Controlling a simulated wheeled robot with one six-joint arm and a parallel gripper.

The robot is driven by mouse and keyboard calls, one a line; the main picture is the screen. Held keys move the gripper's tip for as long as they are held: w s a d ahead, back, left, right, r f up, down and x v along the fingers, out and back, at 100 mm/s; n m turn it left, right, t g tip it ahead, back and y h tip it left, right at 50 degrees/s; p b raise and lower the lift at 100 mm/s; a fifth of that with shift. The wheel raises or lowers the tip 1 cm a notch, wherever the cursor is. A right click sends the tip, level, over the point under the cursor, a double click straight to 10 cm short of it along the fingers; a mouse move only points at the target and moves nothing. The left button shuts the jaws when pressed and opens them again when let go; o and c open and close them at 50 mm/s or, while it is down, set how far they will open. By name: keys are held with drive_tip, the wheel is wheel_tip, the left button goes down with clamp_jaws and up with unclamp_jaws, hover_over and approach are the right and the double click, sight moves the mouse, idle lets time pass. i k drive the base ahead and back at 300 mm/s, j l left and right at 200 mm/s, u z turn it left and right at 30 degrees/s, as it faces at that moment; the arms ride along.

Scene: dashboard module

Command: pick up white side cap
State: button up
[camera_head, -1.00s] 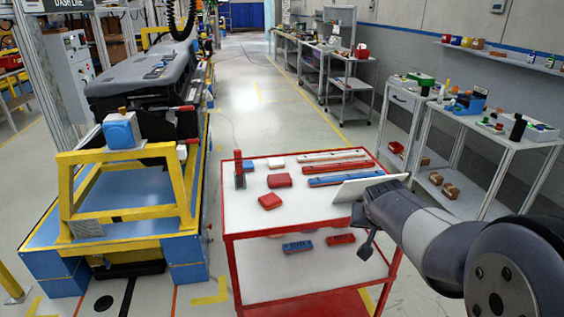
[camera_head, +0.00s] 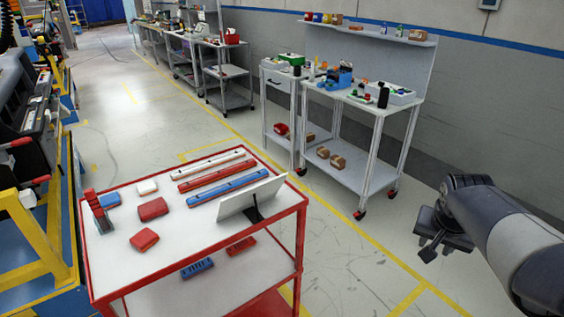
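A small white block-like piece (camera_head: 147,187), likely the white side cap, lies on the top of the red-framed cart (camera_head: 125,262), near its far left part. It sits between a small blue piece (camera_head: 110,200) and a long white bar (camera_head: 212,163), above a red piece (camera_head: 152,208). My gripper (camera_head: 431,250) hangs at the right over the floor, well away from the cart. Nothing shows held in it. Its fingers are dark and small, and I cannot tell whether they are open.
The cart top also holds a long red bar (camera_head: 212,175), a long blue bar (camera_head: 228,187), another red piece (camera_head: 144,239), and a tilted white panel (camera_head: 250,198) at its right edge. Shelved benches (camera_head: 347,172) line the wall. The floor between cart and gripper is clear.

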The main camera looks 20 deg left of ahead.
sight(148, 188)
drive_tip(key=i+z, duration=0.1)
drive_tip(key=z, duration=1.5)
drive_tip(key=j+z, duration=0.2)
drive_tip(key=j, duration=0.25)
drive_tip(key=j+u, duration=0.75)
drive_tip(key=i+j+u, duration=0.1)
drive_tip(key=j+u, duration=0.25)
drive_tip(key=j, duration=0.15)
drive_tip(key=j+u, duration=0.1)
drive_tip(key=u, duration=0.4)
drive_tip(key=j+u, duration=0.15)
drive_tip(key=u, duration=0.35)
drive_tip(key=i+u, duration=0.1)
drive_tip(key=u, duration=0.35)
drive_tip(key=j+u, duration=0.15)
drive_tip(key=u, duration=0.35)
drive_tip(key=i+u, duration=0.15)
drive_tip(key=u, duration=0.85)
drive_tip(key=i+j, duration=0.05)
